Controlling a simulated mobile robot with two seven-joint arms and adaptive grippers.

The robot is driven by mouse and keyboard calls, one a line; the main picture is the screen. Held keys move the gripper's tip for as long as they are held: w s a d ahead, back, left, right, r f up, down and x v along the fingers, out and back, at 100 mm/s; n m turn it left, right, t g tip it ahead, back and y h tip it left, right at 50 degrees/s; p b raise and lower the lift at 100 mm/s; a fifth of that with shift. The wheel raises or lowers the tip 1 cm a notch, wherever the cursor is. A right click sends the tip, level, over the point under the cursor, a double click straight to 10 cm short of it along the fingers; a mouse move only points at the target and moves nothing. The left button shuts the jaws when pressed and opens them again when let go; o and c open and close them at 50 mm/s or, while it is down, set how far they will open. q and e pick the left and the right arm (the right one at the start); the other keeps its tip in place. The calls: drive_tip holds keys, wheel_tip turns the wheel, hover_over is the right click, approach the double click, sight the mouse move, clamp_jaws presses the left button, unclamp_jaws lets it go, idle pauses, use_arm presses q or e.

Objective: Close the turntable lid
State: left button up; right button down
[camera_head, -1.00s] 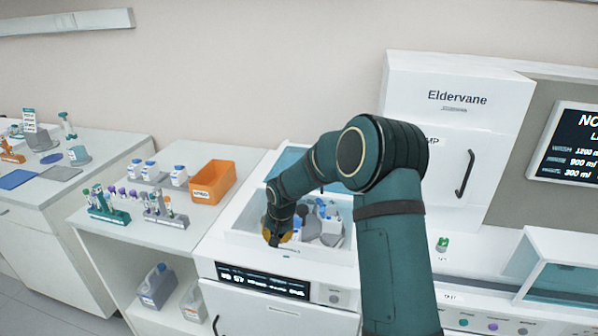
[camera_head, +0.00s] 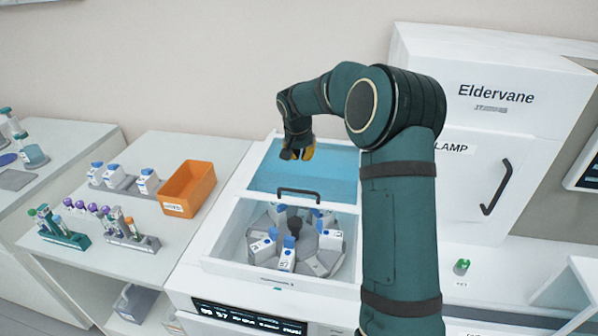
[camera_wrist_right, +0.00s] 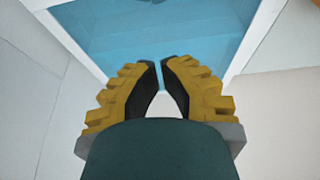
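The turntable lid (camera_head: 326,164) is a see-through blue panel over the rear of a white machine (camera_head: 222,238). Its dark handle (camera_head: 300,192) lies along its front edge. The front opening is uncovered, and the grey turntable (camera_head: 329,243) with several white, blue-capped bottles shows inside. My right gripper (camera_head: 297,153) is above the lid, behind the handle and apart from it. In the right wrist view its yellow fingers (camera_wrist_right: 161,63) nearly meet at the tips, with nothing between them, and the blue lid (camera_wrist_right: 160,35) lies beyond. My left gripper is not in view.
An orange bin (camera_head: 188,189), a tube rack (camera_head: 62,236) and white bottles (camera_head: 147,181) stand on the bench at left. A tall white cabinet (camera_head: 490,125) stands at right. A small green-capped item (camera_head: 462,266) is on the right counter.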

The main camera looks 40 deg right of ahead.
hover_over(300, 196)
drive_tip(key=w+d, duration=0.2)
drive_tip(key=d, duration=0.1)
drive_tip(key=f, duration=0.8)
drive_tip(key=shift+w+d+f, duration=0.15)
drive_tip(key=shift+w+f, duration=0.05)
drive_tip(key=shift+f, duration=0.2)
drive_tip(key=shift+s+a+f, duration=0.15)
drive_tip(key=shift+s+a, duration=0.25)
drive_tip(key=shift+a, duration=0.15)
drive_tip(key=shift+s+a+f, duration=0.15)
drive_tip(key=shift+s+a, duration=0.25)
drive_tip(key=shift+a, duration=0.15)
drive_tip(key=shift+s+a, duration=0.25)
drive_tip(key=shift+s+a+f, duration=0.1)
drive_tip(key=shift+a+f, duration=0.05)
drive_tip(key=shift+a, duration=0.1)
